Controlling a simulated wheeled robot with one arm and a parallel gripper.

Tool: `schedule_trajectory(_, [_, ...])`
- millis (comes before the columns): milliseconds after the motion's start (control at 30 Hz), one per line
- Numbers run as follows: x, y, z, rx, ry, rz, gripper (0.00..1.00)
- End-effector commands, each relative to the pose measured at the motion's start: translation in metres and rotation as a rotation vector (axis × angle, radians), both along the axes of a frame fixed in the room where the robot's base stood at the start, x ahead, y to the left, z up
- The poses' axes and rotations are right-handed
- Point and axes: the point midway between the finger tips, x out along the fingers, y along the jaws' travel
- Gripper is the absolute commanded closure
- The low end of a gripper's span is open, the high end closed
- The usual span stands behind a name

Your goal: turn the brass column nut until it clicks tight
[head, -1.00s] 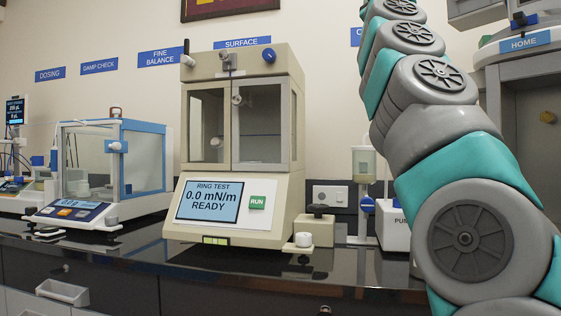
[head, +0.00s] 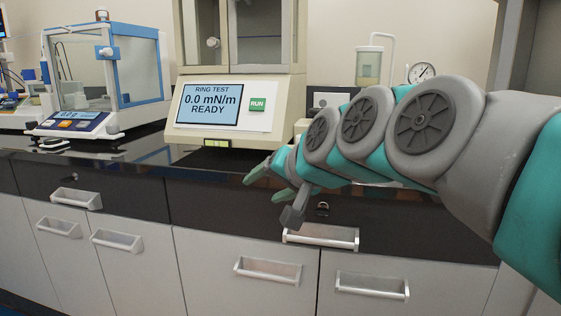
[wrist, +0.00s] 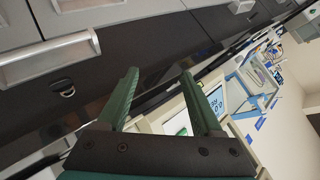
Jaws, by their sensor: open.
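No brass column nut can be made out in the current views. My gripper (head: 270,190) is open and empty, held low in front of the bench edge, below the ring test instrument (head: 232,105). In the wrist view, the two green fingers of my gripper (wrist: 160,76) stand apart with nothing between them. The instrument's screen reads "RING TEST 0.0 mN/m READY", beside a green RUN button (head: 257,104). My arm hides part of the bench on the right.
The black bench top (head: 150,150) runs above grey drawers with metal handles (head: 268,270). A glass-sided balance (head: 100,75) stands at the left. A small jar (head: 369,66) and a round dial gauge (head: 421,73) stand behind my arm. The space before the drawers looks clear at left.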

Motion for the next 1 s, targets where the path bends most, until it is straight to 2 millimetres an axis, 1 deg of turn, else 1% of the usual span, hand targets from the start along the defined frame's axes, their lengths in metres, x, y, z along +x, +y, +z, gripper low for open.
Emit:
schedule_trajectory(33, [-0.014, -0.011, -0.031, -0.062, 0.055, 0.009, 0.32])
schedule_trajectory(100, [-0.036, -0.026, -0.072, -0.149, 0.138, 0.029, 0.32])
schedule_trajectory(167, [-0.058, -0.040, -0.104, -0.217, 0.209, 0.047, 0.32])
schedule_trajectory(200, [-0.074, -0.050, -0.125, -0.260, 0.259, 0.059, 0.32])
schedule_trajectory(267, [-0.098, -0.066, -0.154, -0.321, 0.332, 0.076, 0.32])
schedule_trajectory(300, [-0.116, -0.077, -0.175, -0.361, 0.389, 0.091, 0.32])
schedule_trajectory(367, [-0.143, -0.093, -0.199, -0.415, 0.465, 0.110, 0.32])
schedule_trajectory(400, [-0.163, -0.104, -0.216, -0.449, 0.523, 0.123, 0.32])
schedule_trajectory(467, [-0.192, -0.120, -0.237, -0.496, 0.600, 0.142, 0.32])
schedule_trajectory(500, [-0.212, -0.130, -0.249, -0.524, 0.652, 0.155, 0.32])
schedule_trajectory(600, [-0.254, -0.151, -0.272, -0.575, 0.767, 0.186, 0.32])
schedule_trajectory(700, [-0.287, -0.165, -0.286, -0.607, 0.853, 0.211, 0.32])
schedule_trajectory(733, [-0.294, -0.167, -0.289, -0.614, 0.870, 0.216, 0.32])
schedule_trajectory(833, [-0.308, -0.174, -0.293, -0.627, 0.905, 0.225, 0.32])
schedule_trajectory(1000, [-0.311, -0.175, -0.294, -0.631, 0.914, 0.229, 0.32])
